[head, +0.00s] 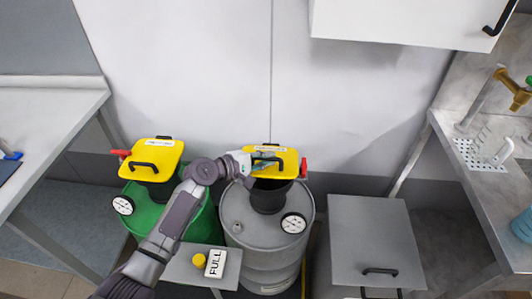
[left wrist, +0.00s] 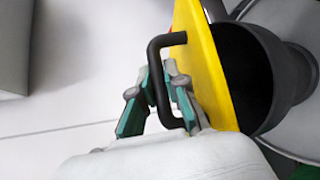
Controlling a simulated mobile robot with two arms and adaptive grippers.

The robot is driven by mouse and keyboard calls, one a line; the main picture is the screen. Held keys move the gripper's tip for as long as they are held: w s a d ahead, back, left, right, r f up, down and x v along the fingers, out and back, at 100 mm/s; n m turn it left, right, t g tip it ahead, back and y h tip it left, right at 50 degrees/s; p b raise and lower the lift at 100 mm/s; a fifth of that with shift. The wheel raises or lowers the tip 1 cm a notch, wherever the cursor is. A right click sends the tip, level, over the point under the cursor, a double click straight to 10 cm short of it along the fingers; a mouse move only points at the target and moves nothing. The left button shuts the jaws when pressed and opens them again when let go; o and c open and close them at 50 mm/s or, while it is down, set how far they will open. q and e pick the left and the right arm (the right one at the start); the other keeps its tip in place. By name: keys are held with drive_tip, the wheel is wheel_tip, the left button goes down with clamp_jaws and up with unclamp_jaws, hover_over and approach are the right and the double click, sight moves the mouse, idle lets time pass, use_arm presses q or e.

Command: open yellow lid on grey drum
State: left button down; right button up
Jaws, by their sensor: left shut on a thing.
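The grey drum (head: 262,240) stands in the middle of the head view with a black funnel (head: 268,196) on top. Its yellow lid (head: 287,154) is tilted up at the front, with the dark funnel mouth showing below it. In the left wrist view the yellow lid (left wrist: 213,75) stands at an angle to the black funnel (left wrist: 250,75). My left gripper (head: 258,162) is shut on the lid's black handle (left wrist: 155,60), its green-edged fingers on both sides of the bar. My right gripper is not in view.
A green drum (head: 192,226) with its own yellow lid (head: 160,150) stands left of the grey drum. A grey bin (head: 370,235) stands to the right. A white wall cabinet (head: 400,22) hangs above right.

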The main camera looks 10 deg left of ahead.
use_arm(q)
drive_tip(key=shift+n+g+y, duration=0.4)
drive_tip(key=shift+n+g, duration=0.2)
drive_tip(key=shift+g, duration=0.2)
drive_tip(key=w+r+p, duration=0.1)
drive_tip(key=p, duration=0.1)
drive_tip(key=w+r+p, duration=0.1)
drive_tip(key=r, duration=0.1)
drive_tip(key=shift+w+r+p, duration=0.15)
drive_tip(key=shift+p, duration=0.2)
drive_tip(key=shift+w+r, duration=0.35)
drive_tip(key=shift+w, duration=0.2)
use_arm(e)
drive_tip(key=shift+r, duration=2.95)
use_arm(q)
drive_tip(key=c, duration=1.4)
unclamp_jaws()
drive_tip(key=shift+c, duration=0.2)
drive_tip(key=shift+a, duration=0.1)
drive_tip(key=shift+s+a, duration=0.15)
drive_tip(key=v, duration=1.1)
drive_tip(key=shift+a+r, duration=0.15)
drive_tip(key=shift+r, duration=0.05)
drive_tip(key=shift+s, duration=0.15)
